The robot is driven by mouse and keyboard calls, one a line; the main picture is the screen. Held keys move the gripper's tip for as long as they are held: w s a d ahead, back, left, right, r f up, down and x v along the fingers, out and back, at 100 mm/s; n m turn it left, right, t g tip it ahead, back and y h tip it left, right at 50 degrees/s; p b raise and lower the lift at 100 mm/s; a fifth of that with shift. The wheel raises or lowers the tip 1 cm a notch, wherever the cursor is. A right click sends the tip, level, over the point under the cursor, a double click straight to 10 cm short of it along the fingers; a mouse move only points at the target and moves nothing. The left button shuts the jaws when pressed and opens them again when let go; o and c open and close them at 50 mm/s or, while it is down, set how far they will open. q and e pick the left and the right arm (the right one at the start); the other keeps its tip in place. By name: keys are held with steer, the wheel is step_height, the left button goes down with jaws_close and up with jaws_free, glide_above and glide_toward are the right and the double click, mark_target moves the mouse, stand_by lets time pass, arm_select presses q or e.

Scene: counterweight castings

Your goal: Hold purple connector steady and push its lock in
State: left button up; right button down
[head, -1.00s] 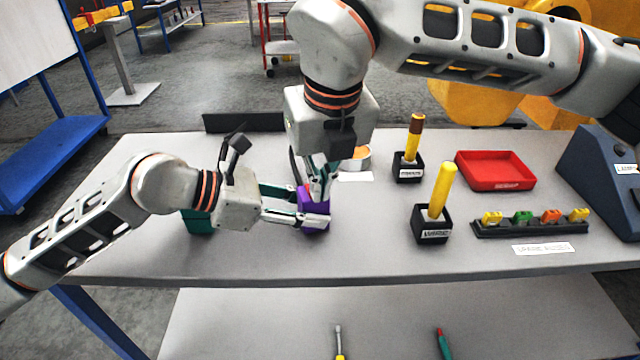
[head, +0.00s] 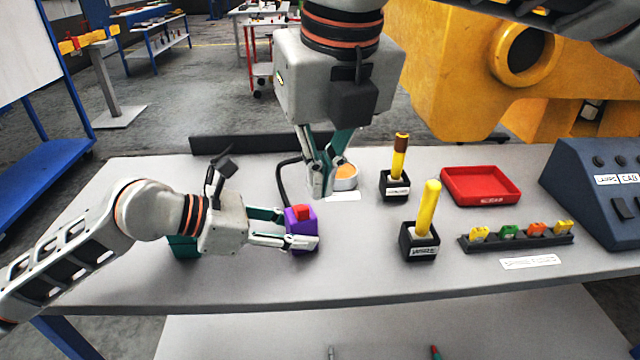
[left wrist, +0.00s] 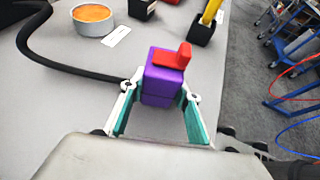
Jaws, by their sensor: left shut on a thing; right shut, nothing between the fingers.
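The purple connector (head: 294,223) stands upright on the bench; its purple body also shows in the left wrist view (left wrist: 160,82). Its red lock (head: 302,212) sits on top, and in the left wrist view the red piece (left wrist: 170,58) stands above the purple body, with a raised end at the right. My left gripper (head: 302,241) is shut on the connector from the left, one finger on each side. My right gripper (head: 322,193) is shut and empty, behind and slightly right of the connector, apart from it.
A black cable (head: 281,178) curves behind the connector. A round tin (head: 345,182) with orange contents stands behind the right gripper. Yellow-handled tools in black holders (head: 420,250), a red tray (head: 482,198) and a rack of small coloured connectors (head: 515,242) stand to the right.

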arm_select(q)
steer(key=o, duration=0.9)
